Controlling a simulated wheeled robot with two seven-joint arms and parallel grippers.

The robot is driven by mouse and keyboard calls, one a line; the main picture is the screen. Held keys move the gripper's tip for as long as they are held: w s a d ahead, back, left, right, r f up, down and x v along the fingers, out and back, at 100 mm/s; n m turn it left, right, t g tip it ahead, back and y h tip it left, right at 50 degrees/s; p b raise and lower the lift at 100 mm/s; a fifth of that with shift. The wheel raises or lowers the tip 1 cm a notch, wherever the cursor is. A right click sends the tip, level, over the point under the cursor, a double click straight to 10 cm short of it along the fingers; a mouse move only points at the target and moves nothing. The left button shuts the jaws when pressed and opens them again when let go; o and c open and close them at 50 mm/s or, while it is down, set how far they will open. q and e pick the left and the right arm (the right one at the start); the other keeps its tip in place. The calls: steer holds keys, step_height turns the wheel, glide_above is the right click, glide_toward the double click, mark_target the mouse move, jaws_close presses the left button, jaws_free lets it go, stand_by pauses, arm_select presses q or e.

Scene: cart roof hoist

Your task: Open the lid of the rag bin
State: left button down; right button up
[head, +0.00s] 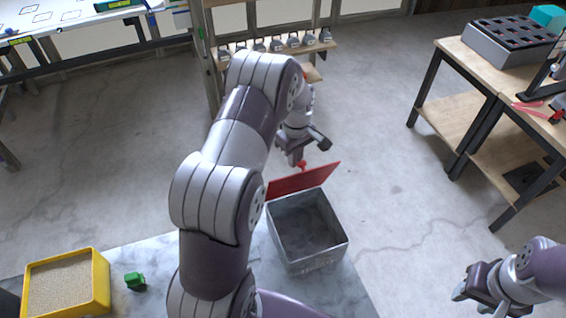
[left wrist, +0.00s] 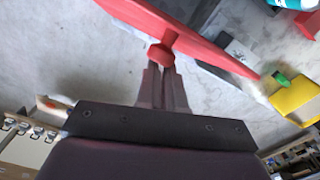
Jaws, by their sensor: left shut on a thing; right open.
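The rag bin (head: 308,232) is a grey, square, open-topped box standing at the far edge of the marble-look surface. Its red lid (head: 303,180) is raised and tilted up along the bin's far side, so the empty-looking grey inside shows. My left gripper (head: 300,162) is beyond the lid, shut on the lid's red knob. In the left wrist view the fingers (left wrist: 162,85) close on the red knob (left wrist: 161,56), with the lid (left wrist: 195,40) crossing above. My right gripper (head: 478,284) is open and empty at the lower right, away from the bin.
A yellow tray (head: 105,285) with a tan filling and a green block (head: 134,281) are on the marble-look surface (head: 150,258) at the left. A wooden rack (head: 290,47) stands behind. Workbenches (head: 455,62) stand at the right. The floor between is clear.

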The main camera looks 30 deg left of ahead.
arm_select(q)
steer(key=c, duration=1.5)
jaws_free()
steer(key=shift+w+a+f, duration=0.15)
steer(key=shift+w+a, duration=0.05)
steer(key=shift+w, duration=0.15)
steer(key=o, duration=0.5)
steer(key=shift+w+d, duration=0.15)
steer(key=shift+o, duration=0.5)
steer(key=shift+w+d, duration=0.1)
steer(key=shift+d, duration=0.85)
step_height(320, 180, up, 13)
steer(key=a+p, duration=0.1)
steer(key=shift+s+p, duration=0.35)
steer(key=shift+p, duration=0.05)
arm_select(e)
steer(key=shift+w+d+r, duration=0.2)
steer(key=shift+d+r, duration=0.3)
steer(key=shift+r, duration=0.15)
